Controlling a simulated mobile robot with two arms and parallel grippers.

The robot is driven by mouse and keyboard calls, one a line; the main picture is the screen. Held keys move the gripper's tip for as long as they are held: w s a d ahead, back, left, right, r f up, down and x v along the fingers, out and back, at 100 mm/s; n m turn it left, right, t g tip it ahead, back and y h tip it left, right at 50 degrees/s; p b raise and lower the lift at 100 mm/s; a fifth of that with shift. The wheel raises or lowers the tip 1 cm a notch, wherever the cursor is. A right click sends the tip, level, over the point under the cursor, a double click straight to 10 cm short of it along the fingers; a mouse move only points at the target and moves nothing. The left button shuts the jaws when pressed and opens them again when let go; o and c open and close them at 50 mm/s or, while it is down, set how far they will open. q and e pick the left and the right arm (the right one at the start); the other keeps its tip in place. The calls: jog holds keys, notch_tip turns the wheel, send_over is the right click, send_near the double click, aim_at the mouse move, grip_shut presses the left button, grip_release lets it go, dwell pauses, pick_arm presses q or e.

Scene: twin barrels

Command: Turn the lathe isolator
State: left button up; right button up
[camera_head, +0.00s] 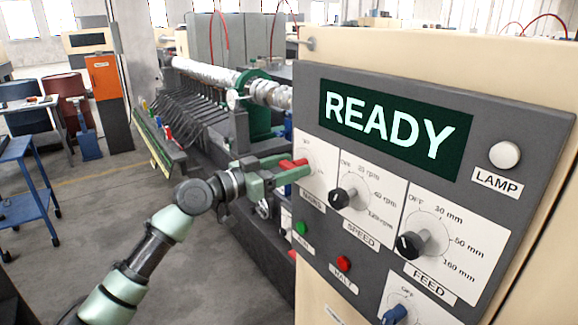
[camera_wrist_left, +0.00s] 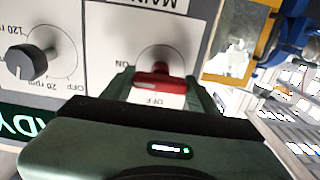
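The lathe isolator is a red handle (camera_head: 300,162) on a white plate at the left end of the grey control panel. In the left wrist view the red handle (camera_wrist_left: 160,92) lies between my left fingertips, under upside-down lettering that starts "MAIN". My left gripper (camera_head: 291,172) reaches it from the left, and its fingers (camera_wrist_left: 160,95) appear closed against both ends of the handle. "ON" and "OFF" show beside it there. The fingers partly hide the plate in the head view, and I cannot tell which mark the handle points to. My right gripper is not in view.
The panel carries a "READY" display (camera_head: 395,127), a pale lamp (camera_head: 504,155), black speed (camera_head: 341,198) and feed (camera_head: 410,244) knobs, a green button (camera_head: 301,228), a red button (camera_head: 344,263) and a blue knob (camera_head: 394,314). The lathe stands behind.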

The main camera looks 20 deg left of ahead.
pick_arm(q)
jog(key=c, duration=0.7)
jog(key=shift+c, duration=0.2)
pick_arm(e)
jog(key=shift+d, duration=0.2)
